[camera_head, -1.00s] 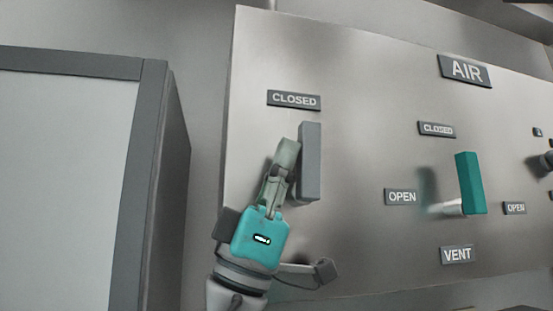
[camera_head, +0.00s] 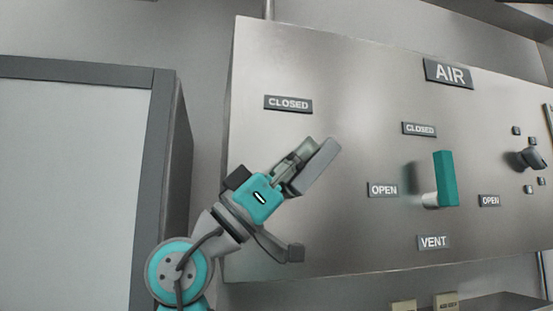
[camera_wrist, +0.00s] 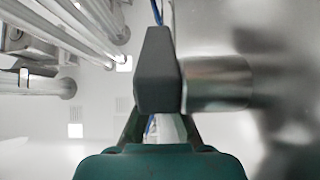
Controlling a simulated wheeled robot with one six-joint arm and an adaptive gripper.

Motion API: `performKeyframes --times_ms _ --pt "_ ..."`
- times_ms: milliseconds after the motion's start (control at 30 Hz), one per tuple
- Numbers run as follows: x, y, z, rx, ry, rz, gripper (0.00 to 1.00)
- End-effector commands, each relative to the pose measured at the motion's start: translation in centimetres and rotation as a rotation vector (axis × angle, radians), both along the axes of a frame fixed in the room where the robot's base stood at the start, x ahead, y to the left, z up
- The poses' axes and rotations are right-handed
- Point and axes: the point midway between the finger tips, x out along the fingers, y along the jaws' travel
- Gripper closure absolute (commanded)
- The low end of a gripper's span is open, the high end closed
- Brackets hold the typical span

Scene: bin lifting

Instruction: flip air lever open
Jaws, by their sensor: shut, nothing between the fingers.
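A grey lever (camera_head: 316,168) is on the left part of the metal panel (camera_head: 350,90), tilted with its upper end to the upper right. The "CLOSED" label (camera_head: 288,104) is up and left of it. My gripper (camera_head: 303,151) is shut with nothing held, at the lever's left side, seemingly touching it. A shaft (camera_wrist: 218,82) joins the lever at the right. A teal lever (camera_head: 445,180) stands upright below the "AIR" label (camera_head: 448,73).
The teal lever has labels "CLOSED" (camera_head: 419,129), "OPEN" (camera_head: 383,190) and "VENT" (camera_head: 433,242) around it. A dark knob (camera_head: 530,158) is at the far right. A large grey-framed cabinet (camera_head: 165,150) stands close on the left. Pipes (camera_wrist: 70,35) show in the wrist view.

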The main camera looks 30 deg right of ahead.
Motion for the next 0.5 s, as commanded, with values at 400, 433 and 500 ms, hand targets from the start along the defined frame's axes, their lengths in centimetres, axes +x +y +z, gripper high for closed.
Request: performKeyframes --times_ms 400,433,500 --pt "-0.39 -0.95 -0.42 -0.001 0.0 -0.007 1.0" --pt "-0.4 -0.97 -0.42 -0.001 0.0 -0.008 1.0" --pt "-0.43 -1.0 -0.44 -0.001 0.0 -0.008 1.0"
